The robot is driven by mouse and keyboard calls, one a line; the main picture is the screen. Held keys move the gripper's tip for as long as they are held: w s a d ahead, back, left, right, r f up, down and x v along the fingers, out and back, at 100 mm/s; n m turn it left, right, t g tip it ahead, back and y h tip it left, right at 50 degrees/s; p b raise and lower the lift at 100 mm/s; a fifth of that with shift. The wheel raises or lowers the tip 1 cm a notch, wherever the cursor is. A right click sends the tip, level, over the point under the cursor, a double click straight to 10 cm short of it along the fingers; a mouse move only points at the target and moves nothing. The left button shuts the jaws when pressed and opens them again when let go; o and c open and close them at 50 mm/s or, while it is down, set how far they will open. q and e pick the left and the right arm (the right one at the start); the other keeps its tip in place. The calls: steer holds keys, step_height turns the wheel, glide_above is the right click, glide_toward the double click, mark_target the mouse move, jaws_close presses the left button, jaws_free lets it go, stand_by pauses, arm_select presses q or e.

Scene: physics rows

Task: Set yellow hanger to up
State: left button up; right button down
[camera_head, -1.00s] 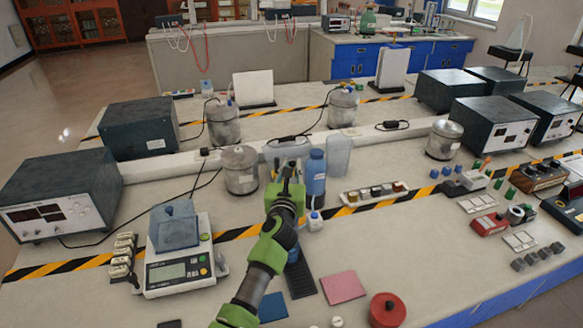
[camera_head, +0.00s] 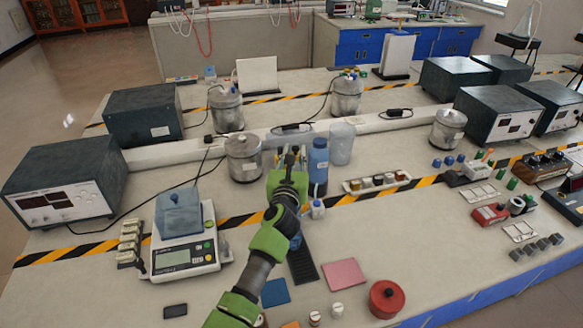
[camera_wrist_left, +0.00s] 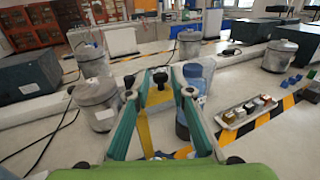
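My left gripper (camera_head: 290,160) is above the bench, in front of a blue bottle and a grey metal can. In the left wrist view its fingers (camera_wrist_left: 159,88) converge on a narrow yellow piece, which looks like the yellow hanger (camera_wrist_left: 146,132). The piece fills the gap between the fingers and hangs down below them, tilted a little. Its upper part is partly hidden by the fingers. In the head view the gripper hides it, and I cannot make out its whole shape. My right gripper is not in view.
The blue bottle (camera_head: 318,165) stands close right of the gripper, with a clear container (camera_head: 341,143) behind it. A metal can (camera_head: 243,158) stands at left. A balance (camera_head: 184,255) is at front left. A tray of small jars (camera_head: 376,182) lies at right.

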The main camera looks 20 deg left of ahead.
arm_select(q)
steer(key=v, duration=1)
steer(key=shift+s+r, duration=0.15)
steer(key=shift+s, duration=0.2)
